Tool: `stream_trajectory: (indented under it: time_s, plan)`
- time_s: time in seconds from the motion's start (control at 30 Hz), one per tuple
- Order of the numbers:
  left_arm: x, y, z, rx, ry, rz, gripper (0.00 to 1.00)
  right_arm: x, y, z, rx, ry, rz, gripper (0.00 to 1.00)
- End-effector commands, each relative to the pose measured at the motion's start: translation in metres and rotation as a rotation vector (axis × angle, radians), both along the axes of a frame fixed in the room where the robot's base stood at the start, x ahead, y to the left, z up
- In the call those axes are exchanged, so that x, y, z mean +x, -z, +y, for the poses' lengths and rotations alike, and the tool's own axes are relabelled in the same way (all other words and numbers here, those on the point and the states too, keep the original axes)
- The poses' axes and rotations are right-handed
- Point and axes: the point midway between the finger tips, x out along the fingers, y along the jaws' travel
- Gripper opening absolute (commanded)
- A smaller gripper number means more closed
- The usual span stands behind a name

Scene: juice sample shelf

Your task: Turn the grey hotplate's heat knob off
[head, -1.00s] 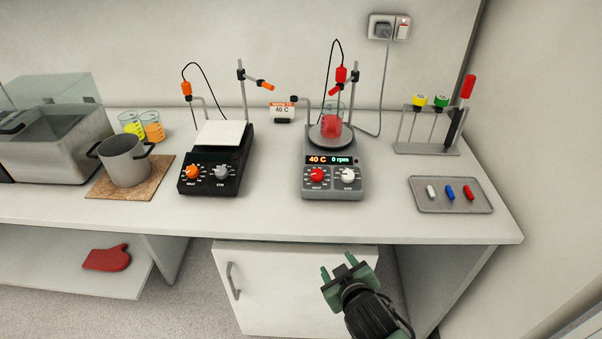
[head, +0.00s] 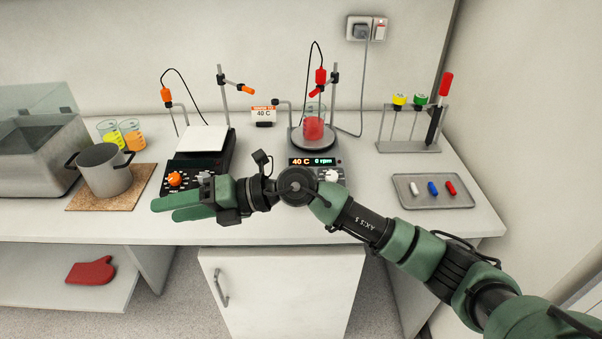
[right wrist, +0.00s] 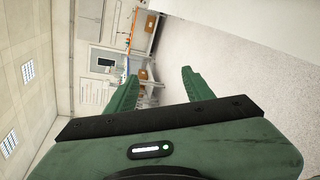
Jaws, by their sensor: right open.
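The grey hotplate (head: 331,160) stands at the back middle of the bench in the head view. Its display reads 40 C and 0 rpm. A beaker of red liquid (head: 313,128) stands on its round plate. Its red heat knob is hidden behind my right arm; the white stir knob (head: 331,175) partly shows. My right gripper (head: 170,208) is open and empty, pointing left in front of the black hotplate (head: 181,163). In the right wrist view the open fingers (right wrist: 160,88) have nothing between them. My left gripper is not in view.
The black hotplate has an orange heat knob (head: 174,179). A pot (head: 104,171) stands on a cork mat at left. A tray (head: 434,203) with three small coloured bars and a rack (head: 408,147) stand at right. A 40 C sign (head: 263,115) stands between the hotplates.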

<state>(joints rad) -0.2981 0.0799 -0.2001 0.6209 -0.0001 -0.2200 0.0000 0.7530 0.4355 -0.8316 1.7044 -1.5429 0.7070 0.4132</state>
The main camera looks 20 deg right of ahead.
Motion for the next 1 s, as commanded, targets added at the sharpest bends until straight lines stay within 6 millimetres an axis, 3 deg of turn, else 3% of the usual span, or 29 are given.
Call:
stream_trajectory:
  time_s: [0.1, 0.17, 0.2, 0.3, 0.43, 0.5, 0.63, 1.0]
  plan:
    - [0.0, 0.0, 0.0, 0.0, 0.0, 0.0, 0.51, 0.033, 0.044, -0.05, -0.442, -0.022, -0.079, 0.52]
    - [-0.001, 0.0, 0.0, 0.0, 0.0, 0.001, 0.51, 0.054, 0.057, -0.09, -0.654, 0.005, -0.091, 0.52]
    - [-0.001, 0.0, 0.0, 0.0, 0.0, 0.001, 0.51, 0.067, 0.061, -0.119, -0.785, 0.035, -0.091, 0.52]
    - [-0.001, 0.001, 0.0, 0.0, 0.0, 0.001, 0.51, 0.093, 0.057, -0.19, -1.055, 0.131, -0.074, 0.52]
    - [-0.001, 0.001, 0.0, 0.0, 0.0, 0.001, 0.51, 0.109, 0.039, -0.254, -1.268, 0.243, -0.037, 0.52]
    - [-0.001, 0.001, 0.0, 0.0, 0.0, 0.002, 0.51, 0.113, 0.033, -0.271, -1.322, 0.277, -0.024, 0.52]
    - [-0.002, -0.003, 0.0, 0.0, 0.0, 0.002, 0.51, 0.116, 0.036, -0.281, -1.354, 0.296, -0.012, 0.52]
    - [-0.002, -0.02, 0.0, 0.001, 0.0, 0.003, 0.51, 0.138, 0.086, -0.283, -1.348, 0.292, -0.014, 0.52]
